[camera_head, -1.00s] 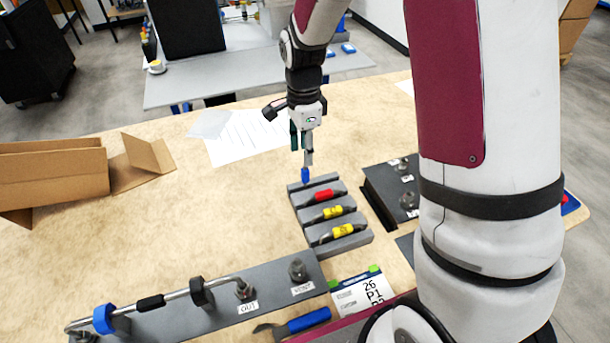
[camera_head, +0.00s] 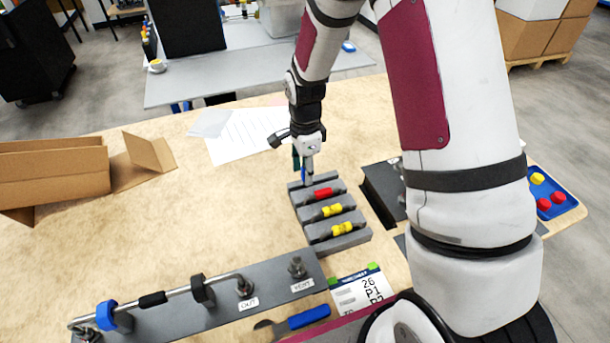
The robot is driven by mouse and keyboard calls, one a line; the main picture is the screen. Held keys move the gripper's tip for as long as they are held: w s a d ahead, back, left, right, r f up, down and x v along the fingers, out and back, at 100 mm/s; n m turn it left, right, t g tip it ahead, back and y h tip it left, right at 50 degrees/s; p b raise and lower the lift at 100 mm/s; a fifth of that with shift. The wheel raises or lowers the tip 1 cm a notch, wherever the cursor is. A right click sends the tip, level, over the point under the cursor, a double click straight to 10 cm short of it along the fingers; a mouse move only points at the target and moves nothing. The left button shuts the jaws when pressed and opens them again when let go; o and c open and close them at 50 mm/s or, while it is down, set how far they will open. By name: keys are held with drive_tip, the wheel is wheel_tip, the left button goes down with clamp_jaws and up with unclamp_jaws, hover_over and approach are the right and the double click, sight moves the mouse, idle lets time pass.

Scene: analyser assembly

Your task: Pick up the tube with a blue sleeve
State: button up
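The tube with the blue sleeve (camera_head: 303,173) is at the far end of the grey rack (camera_head: 341,244). Only a narrow strip of blue shows between my gripper's fingers; the rest of that tube is hidden. My gripper (camera_head: 303,178) points down at the far slot, with a finger on either side of the blue. I cannot tell whether the fingers press on it. Nearer slots hold a tube with a red sleeve (camera_head: 323,193) and two with yellow sleeves, a middle one (camera_head: 332,210) and a near one (camera_head: 342,229).
A dark block (camera_head: 382,192) stands right of the rack, partly behind my arm. A grey plate with a pipe (camera_head: 200,307) and a blue-handled tool (camera_head: 308,317) lie in front. An open cardboard box (camera_head: 55,172) is at left. The table between box and rack is clear.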

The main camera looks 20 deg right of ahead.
clamp_jaws()
drive_tip(key=shift+r, duration=0.1)
